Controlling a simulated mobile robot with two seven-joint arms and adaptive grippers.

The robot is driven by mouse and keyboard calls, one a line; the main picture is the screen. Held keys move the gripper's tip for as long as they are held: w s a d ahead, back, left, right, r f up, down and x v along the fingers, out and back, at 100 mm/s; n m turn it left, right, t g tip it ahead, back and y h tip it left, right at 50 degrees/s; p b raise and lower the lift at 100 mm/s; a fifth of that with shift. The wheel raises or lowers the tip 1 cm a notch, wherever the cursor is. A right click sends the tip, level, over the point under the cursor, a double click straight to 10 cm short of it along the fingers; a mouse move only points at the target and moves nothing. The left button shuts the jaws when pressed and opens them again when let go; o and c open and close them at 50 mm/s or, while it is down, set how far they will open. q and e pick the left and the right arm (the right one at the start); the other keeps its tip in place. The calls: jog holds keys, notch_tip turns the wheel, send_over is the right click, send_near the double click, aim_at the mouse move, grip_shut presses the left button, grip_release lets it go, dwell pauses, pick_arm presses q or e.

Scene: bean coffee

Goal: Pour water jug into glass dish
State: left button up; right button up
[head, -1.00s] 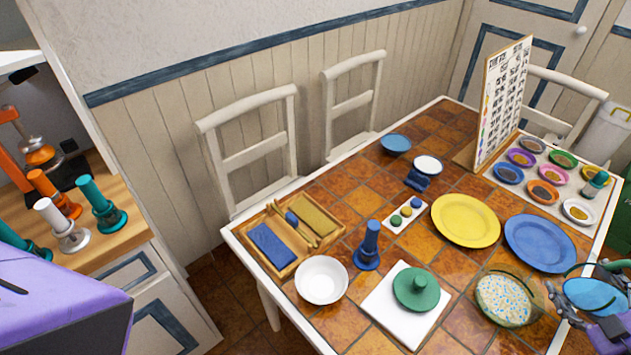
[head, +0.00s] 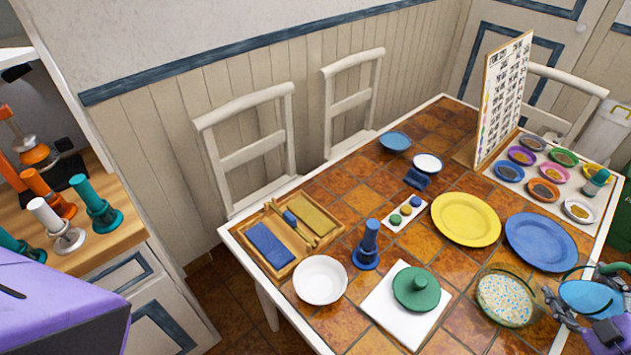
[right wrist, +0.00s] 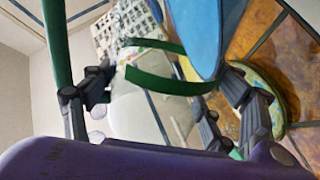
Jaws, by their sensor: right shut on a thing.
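The water jug (head: 588,297) is clear with a green rim and blue water, at the right edge of the head view. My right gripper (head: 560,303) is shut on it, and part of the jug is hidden. In the right wrist view, the jug's green handle parts (right wrist: 165,82) and the blue water (right wrist: 190,28) show between the fingers. The glass dish (head: 480,306), round with multicoloured speckled contents, stands on the table just left of the jug. Its rim also shows in the right wrist view (right wrist: 276,108). My left gripper is not in view.
A blue plate (head: 540,242) and a yellow plate (head: 465,219) lie behind the dish. A green lid-like piece (head: 416,287) sits on a white square (head: 378,318) to its left. A white bowl (head: 320,281) and a wooden tray (head: 290,265) stand further left.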

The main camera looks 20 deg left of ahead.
jog(key=shift+w+r, duration=0.1)
jog(key=shift+r, duration=0.2)
jog(key=shift+w+a+f, duration=0.1)
jog(key=shift+f, duration=0.1)
jog(key=shift+r, duration=0.1)
jog(key=shift+f+n, duration=0.2)
jog(key=shift+n, duration=0.1)
jog(key=shift+f, duration=0.1)
jog(key=shift+a+f+b, duration=0.1)
jog(key=shift+b, duration=0.2)
jog(key=shift+f+n, duration=0.25)
jog(key=shift+n, duration=0.05)
dwell(0.4)
